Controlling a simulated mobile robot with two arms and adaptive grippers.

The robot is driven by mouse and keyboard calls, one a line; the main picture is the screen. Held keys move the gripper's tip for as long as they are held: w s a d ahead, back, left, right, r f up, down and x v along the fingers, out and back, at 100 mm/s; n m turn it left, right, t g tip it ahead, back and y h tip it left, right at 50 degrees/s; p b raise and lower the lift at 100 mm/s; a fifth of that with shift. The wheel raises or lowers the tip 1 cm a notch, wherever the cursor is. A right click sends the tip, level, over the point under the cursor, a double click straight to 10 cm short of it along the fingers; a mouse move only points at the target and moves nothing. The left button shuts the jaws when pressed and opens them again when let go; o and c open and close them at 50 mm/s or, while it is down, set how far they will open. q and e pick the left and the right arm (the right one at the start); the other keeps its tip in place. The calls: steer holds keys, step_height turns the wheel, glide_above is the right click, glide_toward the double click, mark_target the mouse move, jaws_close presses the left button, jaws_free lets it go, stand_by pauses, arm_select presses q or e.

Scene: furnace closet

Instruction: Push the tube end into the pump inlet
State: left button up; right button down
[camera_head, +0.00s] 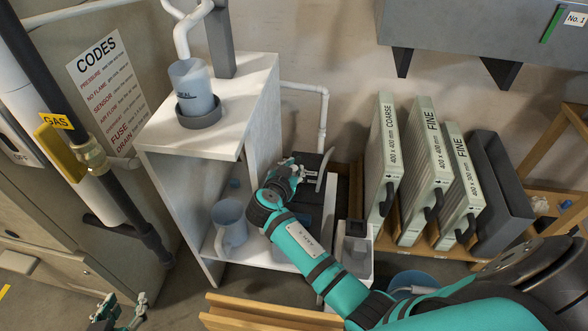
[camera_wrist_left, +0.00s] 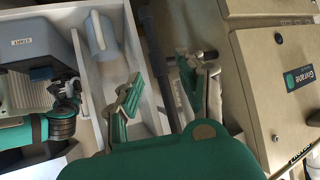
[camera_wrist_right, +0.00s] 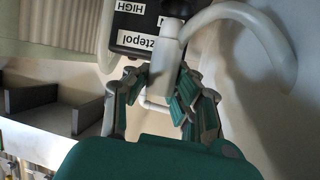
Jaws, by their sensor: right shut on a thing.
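A pale tube (camera_wrist_right: 270,45) arcs down beside the pump. Its straight end part (camera_wrist_right: 163,66) stands between the fingers of my right gripper (camera_wrist_right: 158,98), which is shut on it. A dark stub (camera_wrist_right: 178,8) shows just above the tube end. I cannot tell whether they touch. My left gripper (camera_head: 122,312) is open and empty at lower left, far from the pump; its spread fingers show in the left wrist view (camera_wrist_left: 163,85).
A white shelf unit (camera_head: 155,135) holds a blue jug (camera_head: 229,222) inside and a clear cup (camera_head: 193,88) on top. Labelled filters (camera_head: 430,165) stand on the right. A gas pipe with a yellow handle (camera_head: 60,148) is on the left. A wooden board (camera_head: 255,312) lies in front.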

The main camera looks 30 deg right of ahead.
arm_select(q)
steer(key=shift+w+r, duration=0.2)
steer(key=shift+r, duration=0.05)
steer(key=shift+w+d+r+t, duration=0.15)
steer(key=shift+w+r+t, duration=0.05)
steer(key=shift+t, duration=0.2)
arm_select(e)
steer(key=shift+f, duration=0.1)
steer(key=shift+f+b, duration=0.3)
steer(key=shift+b, duration=0.15)
arm_select(q)
steer(key=w+r+t, duration=0.1)
steer(key=r, duration=0.2)
steer(key=shift+w+d+t+h, duration=0.4)
steer(key=shift+w+d+r+t, duration=0.2)
steer(key=shift+w+r+t, duration=0.05)
steer(key=shift+r+t, duration=0.3)
arm_select(e)
steer(key=shift+f, duration=0.25)
arm_select(q)
steer(key=shift+w+d+r+t+h+b, duration=0.2)
steer(key=shift+r+t+h+b, duration=0.15)
steer(key=shift+r, duration=0.25)
arm_select(e)
steer(key=shift+f, duration=0.1)
arm_select(q)
steer(key=shift+w+r, duration=0.1)
steer(key=shift+r, duration=0.2)
arm_select(e)
steer(key=shift+f, duration=0.1)
